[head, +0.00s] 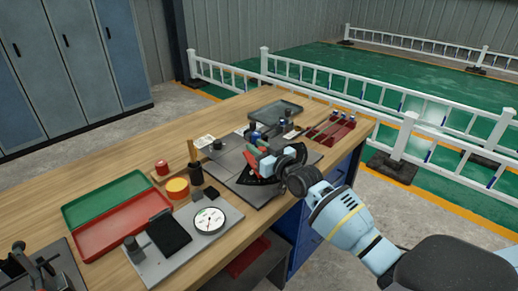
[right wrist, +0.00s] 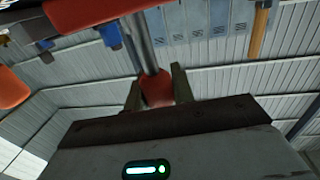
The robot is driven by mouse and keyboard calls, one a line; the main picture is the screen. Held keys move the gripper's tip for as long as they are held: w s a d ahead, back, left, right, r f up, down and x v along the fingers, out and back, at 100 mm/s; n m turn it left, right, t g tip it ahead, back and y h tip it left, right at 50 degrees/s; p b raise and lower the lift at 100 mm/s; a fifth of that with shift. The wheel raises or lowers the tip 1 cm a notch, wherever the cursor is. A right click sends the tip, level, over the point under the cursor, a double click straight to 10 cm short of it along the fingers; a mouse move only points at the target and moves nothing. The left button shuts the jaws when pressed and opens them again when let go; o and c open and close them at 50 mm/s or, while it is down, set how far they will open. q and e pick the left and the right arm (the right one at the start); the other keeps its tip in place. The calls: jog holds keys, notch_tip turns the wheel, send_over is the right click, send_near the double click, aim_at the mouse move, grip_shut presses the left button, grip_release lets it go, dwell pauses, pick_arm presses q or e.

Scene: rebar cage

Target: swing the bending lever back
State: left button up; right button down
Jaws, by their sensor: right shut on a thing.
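The bending plate (head: 225,165) is a grey plate on the wooden bench, with a black fan-shaped scale (head: 262,181) on it. My right gripper (head: 262,158) is over this plate, its arm reaching in from the lower right. In the right wrist view its two fingers (right wrist: 156,90) stand either side of the lever's red grip (right wrist: 158,88), and it is shut on it. The lever's steel rod (right wrist: 144,45) runs away from the grip. In the head view the gripper and wrist hide much of the lever. My left gripper is not in view.
Green (head: 108,198) and red (head: 112,228) trays lie on the left of the bench. A dial gauge (head: 209,221) sits on a grey plate in front. A grey tray (head: 275,112) and a red rack (head: 332,128) stand behind. A wooden handle (head: 191,155) stands upright left of the plate.

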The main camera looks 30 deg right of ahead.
jog(key=c, duration=1.2)
grip_release()
jog(key=shift+s+d, duration=0.15)
jog(key=shift+s, duration=1.15)
jog(key=shift+s+d, duration=0.2)
jog(key=shift+s, duration=1.1)
jog(key=shift+s+d, duration=0.15)
jog(key=shift+s, duration=1.15)
